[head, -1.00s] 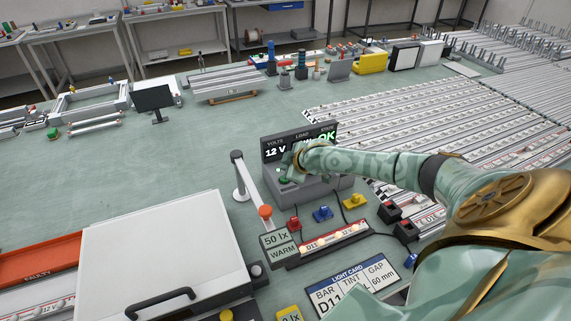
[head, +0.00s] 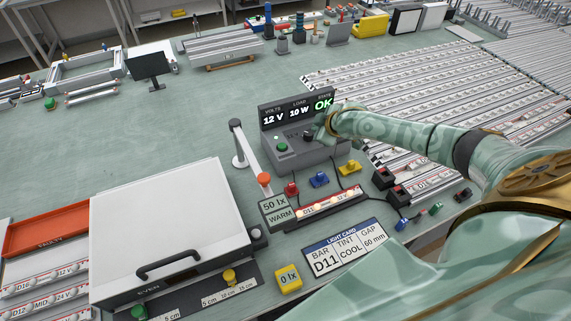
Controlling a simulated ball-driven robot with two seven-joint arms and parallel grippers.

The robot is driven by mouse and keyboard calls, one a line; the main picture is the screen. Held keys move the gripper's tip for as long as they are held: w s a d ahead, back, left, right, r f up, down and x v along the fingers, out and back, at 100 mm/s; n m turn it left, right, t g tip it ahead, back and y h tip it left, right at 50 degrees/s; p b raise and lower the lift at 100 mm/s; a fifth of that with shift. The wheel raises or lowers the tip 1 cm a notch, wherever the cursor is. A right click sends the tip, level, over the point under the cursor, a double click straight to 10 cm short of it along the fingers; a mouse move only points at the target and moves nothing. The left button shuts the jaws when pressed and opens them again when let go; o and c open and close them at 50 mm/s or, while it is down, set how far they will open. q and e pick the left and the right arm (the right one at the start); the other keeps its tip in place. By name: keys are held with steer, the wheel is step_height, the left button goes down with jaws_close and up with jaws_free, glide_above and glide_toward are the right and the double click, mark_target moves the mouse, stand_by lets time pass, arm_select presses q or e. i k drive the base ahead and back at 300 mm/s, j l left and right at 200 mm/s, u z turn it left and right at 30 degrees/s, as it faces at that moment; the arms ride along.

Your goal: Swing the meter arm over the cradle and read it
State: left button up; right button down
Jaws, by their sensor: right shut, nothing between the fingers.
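A lit bar marked D11 (head: 318,208) lies in the cradle (head: 330,217). My right gripper (head: 323,131) is shut and empty at the right of the grey power box (head: 308,158), partly covering its front; I cannot tell whether it touches. The box shows 12 V, 10 W and OK. My left gripper is not in view.
The light card (head: 346,246) reads bar D11, tint COOL, gap 60 mm. A white lidded box (head: 165,225) stands left. Red, blue and yellow plugs (head: 320,180) with cables lie between power box and cradle.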

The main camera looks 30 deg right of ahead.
mark_target(277, 214)
steer(key=z, duration=0.85)
